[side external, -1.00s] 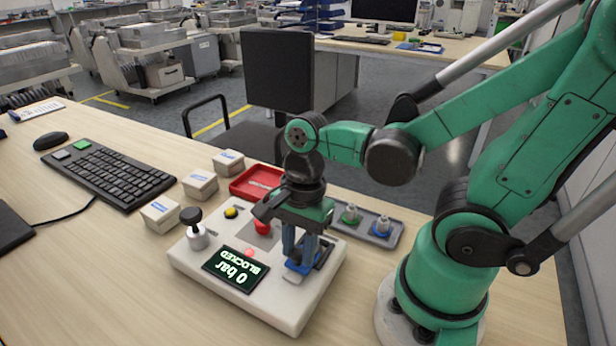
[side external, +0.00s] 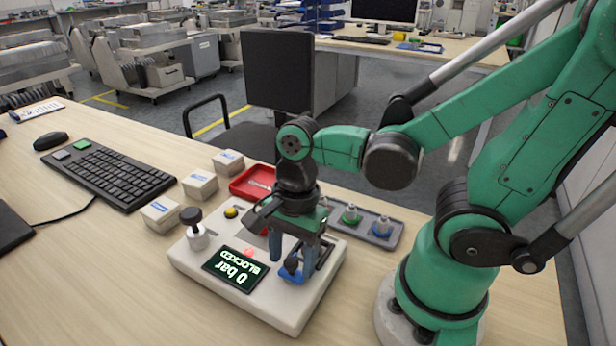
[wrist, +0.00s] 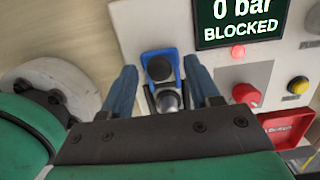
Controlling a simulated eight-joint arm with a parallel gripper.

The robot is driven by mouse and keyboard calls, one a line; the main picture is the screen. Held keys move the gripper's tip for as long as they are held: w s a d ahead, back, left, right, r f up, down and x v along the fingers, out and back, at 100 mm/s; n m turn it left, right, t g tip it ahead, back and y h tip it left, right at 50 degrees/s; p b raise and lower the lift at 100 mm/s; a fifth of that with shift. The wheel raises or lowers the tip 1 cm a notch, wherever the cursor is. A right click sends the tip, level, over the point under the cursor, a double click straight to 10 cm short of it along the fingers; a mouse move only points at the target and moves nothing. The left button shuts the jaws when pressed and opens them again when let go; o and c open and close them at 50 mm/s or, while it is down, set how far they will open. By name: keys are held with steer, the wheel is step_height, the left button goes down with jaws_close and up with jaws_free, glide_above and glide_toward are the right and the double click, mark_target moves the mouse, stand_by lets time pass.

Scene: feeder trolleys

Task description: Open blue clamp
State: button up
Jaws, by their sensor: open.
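The blue clamp (side external: 292,268) sits at the right front of the white panel box (side external: 235,298). In the wrist view the blue clamp (wrist: 148,83) shows a dark round knob and a metal shaft along its middle. My gripper (side external: 289,257) points down over it. In the wrist view my gripper (wrist: 164,88) is open, with one blue finger on each side of the clamp. Whether the fingers touch the clamp cannot be told. The display (side external: 236,269) reads "0 bar BLOCKED", and a small red light glows beside it.
A black-topped knob (side external: 191,217), a yellow button (side external: 231,212) and a red knob (wrist: 246,95) are on the box. A red tray (side external: 254,182) and a grey tray (side external: 396,236) with fittings stand behind. Small boxes (side external: 200,185) and a keyboard (side external: 110,172) lie left.

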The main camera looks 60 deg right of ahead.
step_height(320, 180, up, 7)
steer(key=d, duration=0.2)
stand_by(0.5)
